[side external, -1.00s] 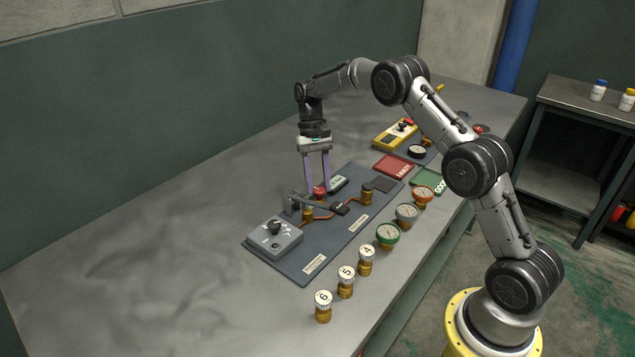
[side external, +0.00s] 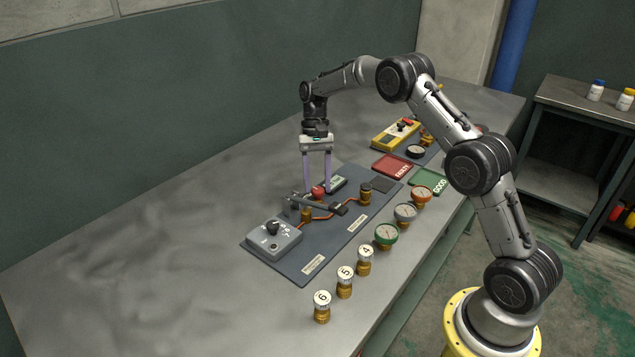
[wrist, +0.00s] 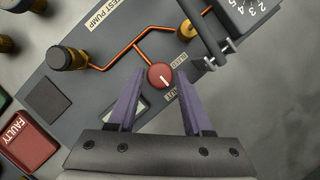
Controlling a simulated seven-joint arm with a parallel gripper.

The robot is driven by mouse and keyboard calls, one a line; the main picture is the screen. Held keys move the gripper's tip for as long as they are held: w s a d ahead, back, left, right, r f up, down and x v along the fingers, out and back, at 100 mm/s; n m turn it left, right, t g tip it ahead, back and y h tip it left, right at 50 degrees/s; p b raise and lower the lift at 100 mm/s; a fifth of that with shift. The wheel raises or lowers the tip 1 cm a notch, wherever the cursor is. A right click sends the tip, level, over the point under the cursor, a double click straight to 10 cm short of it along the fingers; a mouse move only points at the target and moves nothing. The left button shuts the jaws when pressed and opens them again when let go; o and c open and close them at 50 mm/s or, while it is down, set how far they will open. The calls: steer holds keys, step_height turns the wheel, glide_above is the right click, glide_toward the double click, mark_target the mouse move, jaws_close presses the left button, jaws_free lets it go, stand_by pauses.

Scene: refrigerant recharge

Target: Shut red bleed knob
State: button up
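The red bleed knob (side external: 318,192) is a small round knob on the dark panel (side external: 290,265). In the wrist view the knob (wrist: 160,76) shows a white pointer line on its top, near a printed label partly hidden by a finger. My gripper (side external: 317,190) points straight down over the panel at the knob. Its two purple fingers are apart, one on each side of the knob. In the wrist view a gap shows between the knob and the fingers of the gripper (wrist: 159,73), so it is open.
A dark lever bar (side external: 322,204) and copper pipe (side external: 325,216) lie close to the knob. A grey dial box (side external: 273,237) stands at the panel's left end. Gauges (side external: 386,234) and numbered brass fittings (side external: 345,282) line the front. The bench's left side is clear.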

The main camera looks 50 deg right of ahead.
steer(key=shift+o, duration=1.3)
steer(key=v, duration=1.3)
steer(key=shift+w+r, duration=0.2)
steer(key=shift+r, duration=0.1)
steer(key=shift+d, duration=0.15)
